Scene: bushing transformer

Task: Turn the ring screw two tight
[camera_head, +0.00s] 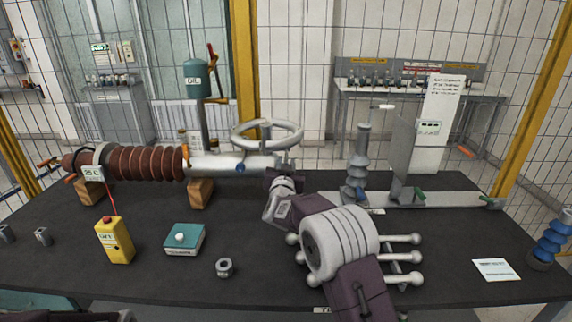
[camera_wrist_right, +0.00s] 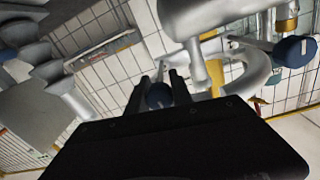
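A silver horizontal fitting (camera_head: 232,163) joins the brown ribbed bushing (camera_head: 145,163) in the middle of the table. A blue-headed screw (camera_head: 240,167) shows on the fitting's lower side. My right gripper (camera_head: 281,172) reaches up to the fitting's right end, its fingertips partly hidden in the head view. In the right wrist view a blue screw head (camera_wrist_right: 158,95) sits between the close-set fingers of my right gripper (camera_wrist_right: 160,84) and fills most of the gap. Another blue screw head (camera_wrist_right: 295,51) is at the upper right there. I cannot tell which is two.
A grey handwheel (camera_head: 267,133) stands behind the fitting, close to my right gripper. A grey insulator post (camera_head: 359,165) is to its right. A yellow meter (camera_head: 115,240), a teal box (camera_head: 185,239) and a metal nut (camera_head: 224,267) lie at front left.

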